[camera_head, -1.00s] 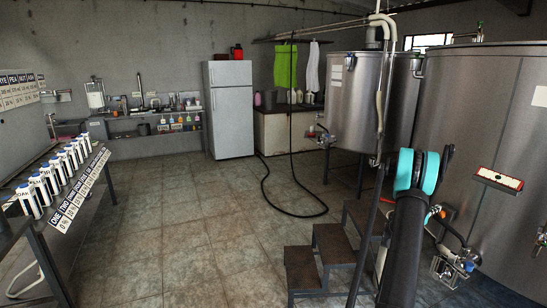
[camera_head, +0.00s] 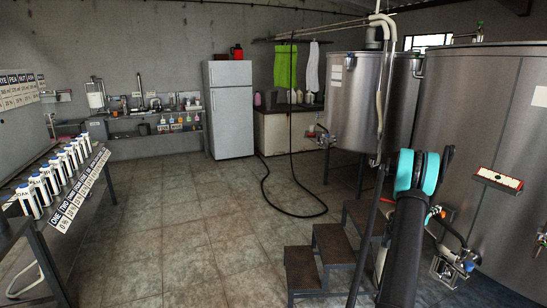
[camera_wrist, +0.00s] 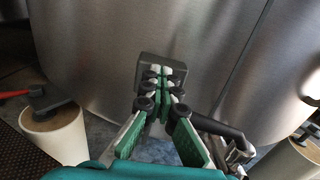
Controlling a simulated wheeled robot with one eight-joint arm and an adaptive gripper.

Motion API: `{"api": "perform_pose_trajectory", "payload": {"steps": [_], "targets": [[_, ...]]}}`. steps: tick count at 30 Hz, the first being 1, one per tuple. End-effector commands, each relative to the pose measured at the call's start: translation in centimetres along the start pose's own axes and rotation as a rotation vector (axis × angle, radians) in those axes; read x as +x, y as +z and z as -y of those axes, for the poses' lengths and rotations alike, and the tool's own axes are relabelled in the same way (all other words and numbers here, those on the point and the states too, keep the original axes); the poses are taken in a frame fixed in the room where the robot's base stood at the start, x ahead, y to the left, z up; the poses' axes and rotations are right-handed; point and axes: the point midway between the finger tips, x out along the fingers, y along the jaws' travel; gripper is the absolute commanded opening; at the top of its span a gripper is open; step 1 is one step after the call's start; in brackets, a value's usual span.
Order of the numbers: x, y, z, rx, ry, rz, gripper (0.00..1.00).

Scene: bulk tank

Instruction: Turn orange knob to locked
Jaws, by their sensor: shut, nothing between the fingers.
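A small orange part (camera_head: 441,214), perhaps the orange knob, shows at the outlet fittings on the front of the large right tank (camera_head: 480,130). It is too small to tell which way it is turned. My gripper (camera_wrist: 164,76) appears in the wrist view with its green-padded fingers brought together at the tips, holding nothing. A curved steel tank wall (camera_wrist: 205,50) fills the view behind the fingertips. No orange knob can be made out in the wrist view. In the head view my arm stands in front of the tank and hides part of the fittings; my fingertips cannot be made out there.
Metal steps (camera_head: 333,245) stand left of my arm. A steel valve assembly (camera_head: 455,262) sits low on the right tank. A red-edged brush (camera_head: 498,179) is on its wall. A white cylinder (camera_wrist: 55,137) stands left of my gripper. The tiled floor at centre is open.

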Motion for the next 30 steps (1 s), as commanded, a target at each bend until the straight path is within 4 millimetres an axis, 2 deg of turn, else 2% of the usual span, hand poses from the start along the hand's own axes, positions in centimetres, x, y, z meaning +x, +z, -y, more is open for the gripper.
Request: {"api": "perform_pose_trajectory", "payload": {"steps": [15,30], "targets": [[0.0,-0.1,1.2,0.002,-0.002,-0.002,0.0],[-0.3,0.8,1.2,0.001,0.0,-0.001,0.0]]}}
